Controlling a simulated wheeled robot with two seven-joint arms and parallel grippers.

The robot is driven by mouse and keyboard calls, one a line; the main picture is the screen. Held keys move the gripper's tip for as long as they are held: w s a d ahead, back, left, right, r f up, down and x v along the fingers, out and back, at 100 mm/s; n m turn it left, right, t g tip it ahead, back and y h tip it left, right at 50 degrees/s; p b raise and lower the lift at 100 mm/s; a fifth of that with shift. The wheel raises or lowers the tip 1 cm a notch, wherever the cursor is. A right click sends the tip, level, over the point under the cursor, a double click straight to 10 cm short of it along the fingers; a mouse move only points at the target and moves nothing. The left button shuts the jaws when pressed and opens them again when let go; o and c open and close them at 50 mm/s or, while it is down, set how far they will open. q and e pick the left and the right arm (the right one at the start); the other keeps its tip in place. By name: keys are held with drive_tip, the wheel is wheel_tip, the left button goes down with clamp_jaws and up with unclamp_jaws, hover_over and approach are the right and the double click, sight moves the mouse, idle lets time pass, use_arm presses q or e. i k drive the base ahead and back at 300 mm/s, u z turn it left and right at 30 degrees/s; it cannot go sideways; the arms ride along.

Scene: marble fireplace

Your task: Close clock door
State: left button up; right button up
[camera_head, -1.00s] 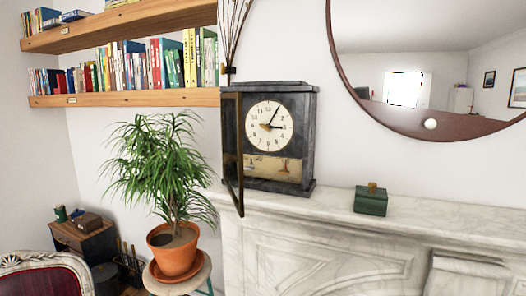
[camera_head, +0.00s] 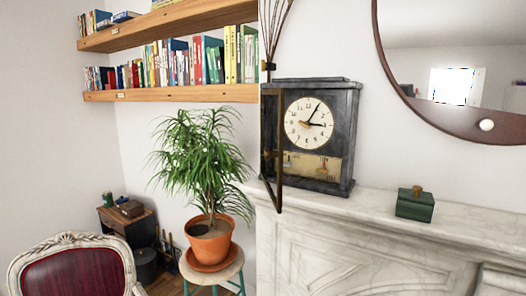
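A dark grey clock (camera_head: 340,140) with a cream round dial (camera_head: 309,123) stands upright on the marble mantel, right of the middle of the head view. Its framed door (camera_head: 279,165) is swung open on the left side and juts out towards me, past the mantel's front edge. The door shows nearly edge-on. A small pendulum window with a cream panel sits below the dial. Neither of my grippers shows in the view.
A small green box (camera_head: 415,205) sits on the mantel (camera_head: 375,207) right of the clock. A round mirror (camera_head: 455,70) hangs above. A potted plant (camera_head: 211,240) on a stool stands left of the fireplace, below bookshelves (camera_head: 170,95). A red chair (camera_head: 75,272) is at lower left.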

sight(266, 153)
drive_tip(key=z, duration=2)
drive_tip(key=k, duration=0.95)
drive_tip(key=u, duration=0.55)
